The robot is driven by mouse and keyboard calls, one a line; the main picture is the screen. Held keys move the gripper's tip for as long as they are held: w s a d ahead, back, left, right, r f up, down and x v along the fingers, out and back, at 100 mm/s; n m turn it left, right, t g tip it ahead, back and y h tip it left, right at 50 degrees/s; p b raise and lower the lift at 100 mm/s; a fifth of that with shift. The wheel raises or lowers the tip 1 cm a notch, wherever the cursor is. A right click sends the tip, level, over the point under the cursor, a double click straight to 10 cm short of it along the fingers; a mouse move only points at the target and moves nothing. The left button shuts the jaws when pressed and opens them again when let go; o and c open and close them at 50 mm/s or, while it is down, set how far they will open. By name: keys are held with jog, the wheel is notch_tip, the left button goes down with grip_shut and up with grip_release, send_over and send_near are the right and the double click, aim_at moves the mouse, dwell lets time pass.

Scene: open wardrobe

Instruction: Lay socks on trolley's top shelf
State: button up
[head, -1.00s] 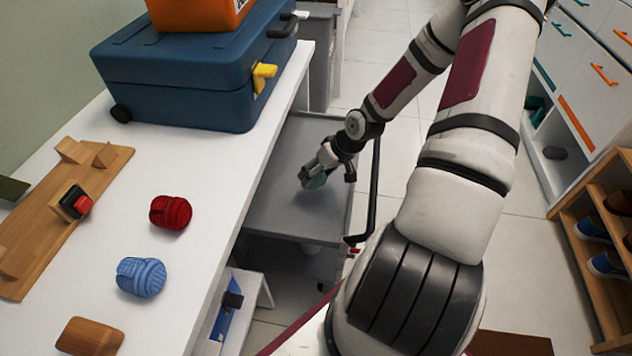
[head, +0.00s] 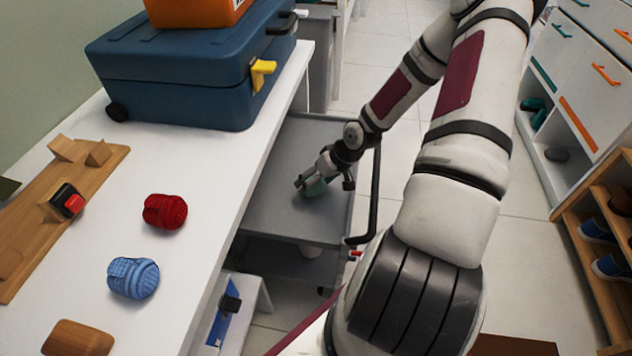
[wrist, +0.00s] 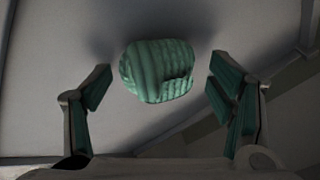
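A green rolled sock (wrist: 157,72) lies on the grey top shelf of the trolley (head: 270,212), seen in the wrist view between my spread fingers with a gap on each side. My gripper (head: 309,183) is open, low over the trolley's top shelf; in the head view it partly hides the green sock. A red rolled sock (head: 165,211) and a light blue rolled sock (head: 133,278) lie apart on the white table (head: 200,185), left of the trolley.
A blue toolbox (head: 185,75) with an orange case on it stands at the table's back. A wooden rack (head: 50,220) lies at the left. The trolley has a black handle (head: 374,200) on its right side. A shoe shelf (head: 590,270) stands at far right.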

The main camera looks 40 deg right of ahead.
jog(key=shift+r, duration=0.1)
jog(key=p+v, duration=0.6)
jog(key=v, duration=0.6)
jog(key=s+a+r+n+g+h, duration=0.1)
jog(key=s+a+r+g+h, duration=0.3)
jog(key=r, duration=0.8)
jog(key=s+a+r+g+h, duration=0.15)
jog(key=s+a+r, duration=0.45)
jog(key=r, duration=0.6)
jog(key=s+a+r+y, duration=0.1)
jog(key=s+a+r, duration=0.3)
jog(key=s+a, duration=0.3)
jog(key=s+a+r+t+y, duration=0.1)
jog(key=s+a+r+y, duration=0.1)
jog(key=s+a+r, duration=0.2)
jog(key=s+a, duration=0.3)
jog(key=shift+a+r+n, duration=0.2)
jog(key=shift+r+n, duration=0.1)
jog(key=shift+n, duration=0.1)
jog(key=shift+s, duration=0.1)
notch_tip(320, 180, up, 24)
jog(key=t+p, duration=0.3)
jog(key=p, duration=1.9)
jog(key=shift+t, duration=0.35)
